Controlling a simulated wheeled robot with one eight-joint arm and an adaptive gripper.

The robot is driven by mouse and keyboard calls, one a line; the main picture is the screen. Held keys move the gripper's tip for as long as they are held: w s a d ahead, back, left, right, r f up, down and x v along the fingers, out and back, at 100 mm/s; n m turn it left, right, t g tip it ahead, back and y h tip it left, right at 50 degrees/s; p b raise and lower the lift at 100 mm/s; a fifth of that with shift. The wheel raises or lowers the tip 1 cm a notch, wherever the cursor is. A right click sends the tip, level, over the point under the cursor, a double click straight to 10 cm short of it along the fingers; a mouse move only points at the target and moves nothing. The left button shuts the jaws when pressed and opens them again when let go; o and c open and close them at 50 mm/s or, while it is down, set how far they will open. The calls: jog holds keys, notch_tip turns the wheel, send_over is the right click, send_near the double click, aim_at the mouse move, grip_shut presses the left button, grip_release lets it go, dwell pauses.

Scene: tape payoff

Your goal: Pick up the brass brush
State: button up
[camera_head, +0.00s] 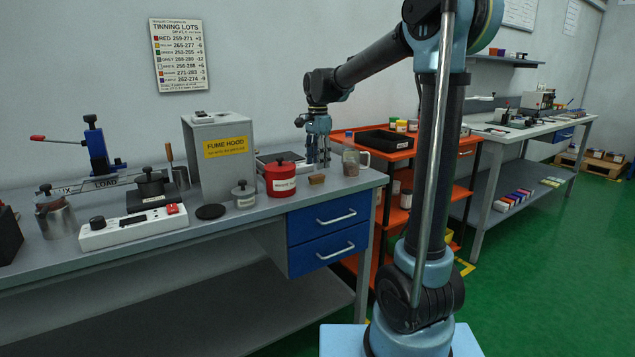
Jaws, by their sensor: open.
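I cannot pick out the brass brush with certainty. A small brown block (316,179) lies on the grey bench top near its right front corner, too small to identify. A brown wooden handle (169,152) stands upright left of the fume hood, and its lower part is hidden. My gripper (317,160) points down over the right end of the bench, open, behind the brown block and right of the red pot. Nothing shows clearly between its fingers.
A red lidded pot (280,181), a small grey pot (243,196) and a glass jar (351,162) stand close around. The fume hood box (219,150) is to the left. An orange trolley (400,152) with a black tray (384,140) stands to the right.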

aim_at(317, 175)
jog(key=shift+s+a+f, duration=0.1)
jog(key=shift+f, duration=1.3)
jog(key=shift+s+a+f, duration=0.1)
jog(key=shift+f, duration=1.25)
jog(key=shift+c, duration=0.2)
jog(key=c, duration=1)
